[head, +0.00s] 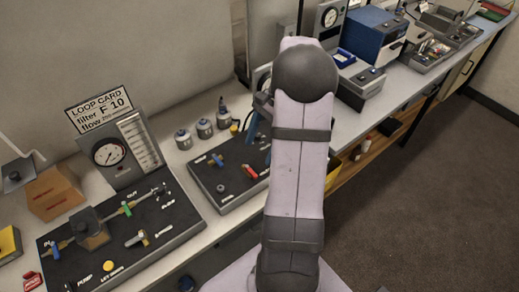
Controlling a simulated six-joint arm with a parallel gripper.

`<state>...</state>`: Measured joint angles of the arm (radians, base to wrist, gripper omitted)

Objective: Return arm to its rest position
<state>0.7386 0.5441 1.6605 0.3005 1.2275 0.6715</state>
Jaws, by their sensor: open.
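My arm (297,170) stands upright in the middle of the head view, with its dark rounded elbow (305,73) at the top. My gripper (256,122) shows only in part, as a dark piece with blue below it at the left edge of my arm. It is open, with nothing seen between its jaws. It appears to be above or behind the right-hand black panel (221,174); I cannot tell its height. The rest of it is hidden by my arm.
A bench (180,165) runs along the wall. On it are a black valve panel (95,262) with a gauge (109,153), a loop card (98,108), several small canisters (204,128) and a blue instrument (376,36). Open floor (420,210) lies to the right.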

